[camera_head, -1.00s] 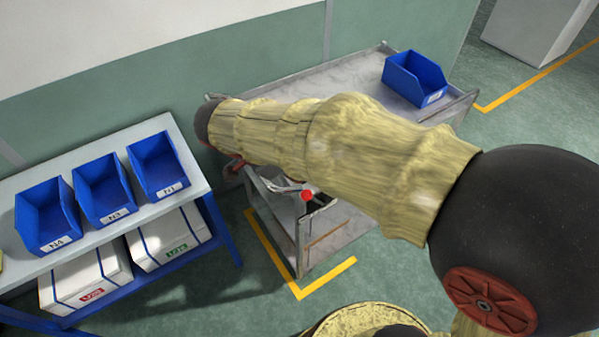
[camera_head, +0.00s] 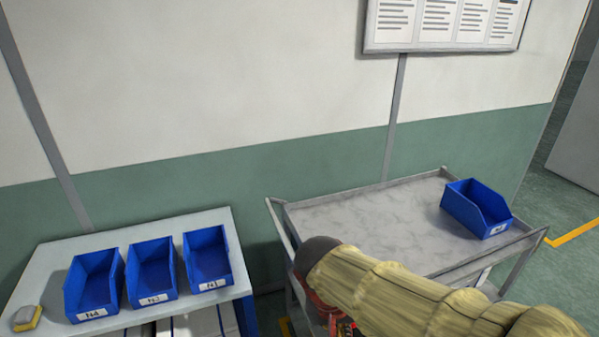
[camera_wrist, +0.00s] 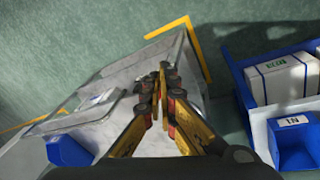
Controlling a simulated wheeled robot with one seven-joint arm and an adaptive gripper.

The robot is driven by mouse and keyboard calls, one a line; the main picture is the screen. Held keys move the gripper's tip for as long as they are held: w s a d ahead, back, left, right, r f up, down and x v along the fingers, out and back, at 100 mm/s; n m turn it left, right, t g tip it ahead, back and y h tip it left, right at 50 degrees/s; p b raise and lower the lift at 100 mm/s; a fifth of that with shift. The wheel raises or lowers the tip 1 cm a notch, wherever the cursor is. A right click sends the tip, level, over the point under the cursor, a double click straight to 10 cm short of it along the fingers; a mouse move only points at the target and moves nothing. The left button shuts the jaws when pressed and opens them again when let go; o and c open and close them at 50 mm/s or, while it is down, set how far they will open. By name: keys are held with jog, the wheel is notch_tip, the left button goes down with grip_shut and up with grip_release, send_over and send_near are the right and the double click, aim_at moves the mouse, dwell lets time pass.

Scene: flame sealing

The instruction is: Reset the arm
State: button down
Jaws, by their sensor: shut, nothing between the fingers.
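My gripper (camera_wrist: 161,82) shows in the wrist view with its yellow and dark fingers together and nothing between them. It is over the side of the grey metal cart (camera_wrist: 110,132), with floor visible past the fingertips. In the head view my arm, in a yellowish cover, reaches in from the lower right across the front of the cart (camera_head: 350,215). Only a red and dark part of the hand shows there, below the arm's dark end; the fingertips are hidden or out of frame.
A white table (camera_head: 50,262) at left holds blue bins (camera_head: 152,272) and a small yellow-grey item (camera_head: 27,318). One blue bin (camera_head: 476,208) stands at the cart's right end. A white box (camera_wrist: 283,78) sits on the lower shelf. The wall (camera_head: 200,90) is behind.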

jog(key=s+d+r+t+y, duration=0.2)
jog(key=s+d+r+t, duration=0.2)
jog(key=s+d+r, duration=0.4)
jog(key=shift+d+r+n, duration=0.4)
jog(key=shift+d+r, duration=0.1)
jog(key=shift+d, duration=0.45)
